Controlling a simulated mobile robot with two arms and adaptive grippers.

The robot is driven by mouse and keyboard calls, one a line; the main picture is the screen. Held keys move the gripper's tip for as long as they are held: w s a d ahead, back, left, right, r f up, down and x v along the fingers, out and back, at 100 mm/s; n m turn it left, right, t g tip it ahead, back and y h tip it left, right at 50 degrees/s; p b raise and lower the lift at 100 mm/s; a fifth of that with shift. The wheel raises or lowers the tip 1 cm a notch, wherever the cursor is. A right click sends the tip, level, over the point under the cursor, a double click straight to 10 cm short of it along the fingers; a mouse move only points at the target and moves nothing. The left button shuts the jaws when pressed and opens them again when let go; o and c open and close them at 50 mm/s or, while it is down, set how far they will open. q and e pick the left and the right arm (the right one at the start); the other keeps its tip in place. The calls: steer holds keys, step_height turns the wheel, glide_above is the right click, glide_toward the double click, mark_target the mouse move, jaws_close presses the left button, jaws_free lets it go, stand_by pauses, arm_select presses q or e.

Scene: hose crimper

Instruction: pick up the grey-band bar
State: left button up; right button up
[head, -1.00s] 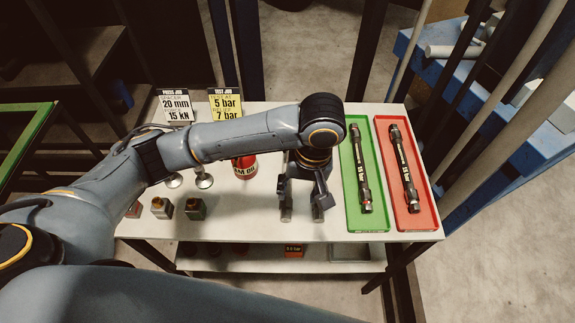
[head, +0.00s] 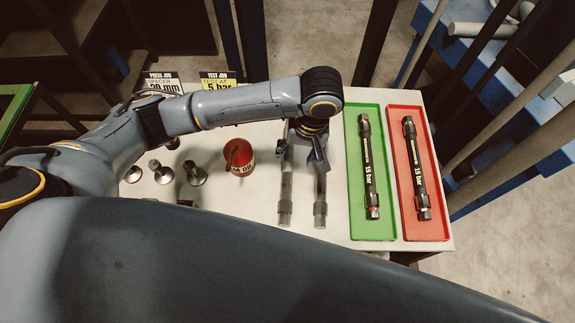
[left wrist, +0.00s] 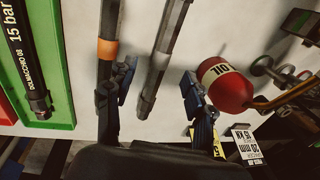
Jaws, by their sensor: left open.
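Two long bars lie side by side on the white table, left of the green tray. In the left wrist view the plain grey bar (left wrist: 164,55), which I take as the grey-band bar, lies between my finger tips. It is the left bar in the head view (head: 286,195). The other bar has an orange band (left wrist: 107,49) and is the right one in the head view (head: 320,195). My left gripper (left wrist: 158,88) is open and empty above the bars; in the head view it (head: 302,155) hides their far ends. One finger overlaps the orange-band bar. Contact cannot be told.
A red oil can (head: 239,158) stands left of the bars. A green tray (head: 371,229) and a red tray (head: 424,230), each with a black hose, lie to the right. Several metal pieces (head: 193,174) stand at left. Sign cards (head: 218,79) stand at the back.

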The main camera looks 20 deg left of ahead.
mark_target(288, 168)
arm_select(q)
steer(key=shift+a+f, duration=0.15)
steer(key=shift+f, duration=0.45)
steer(key=shift+a+f, duration=0.15)
steer(key=shift+f, duration=0.45)
steer(key=shift+w+f, duration=0.15)
steer(key=shift+f, duration=0.1)
steer(key=f, duration=0.2)
steer(key=a+f+p, duration=0.1)
steer(key=f, duration=0.1)
steer(key=shift+a, duration=0.2)
steer(key=shift+a+f, duration=0.1)
steer(key=shift+f, duration=0.4)
arm_select(e)
steer(key=shift+w+r, duration=0.5)
steer(key=shift+r, duration=0.25)
arm_select(q)
jaws_close()
arm_select(e)
steer(key=shift+s, duration=0.15)
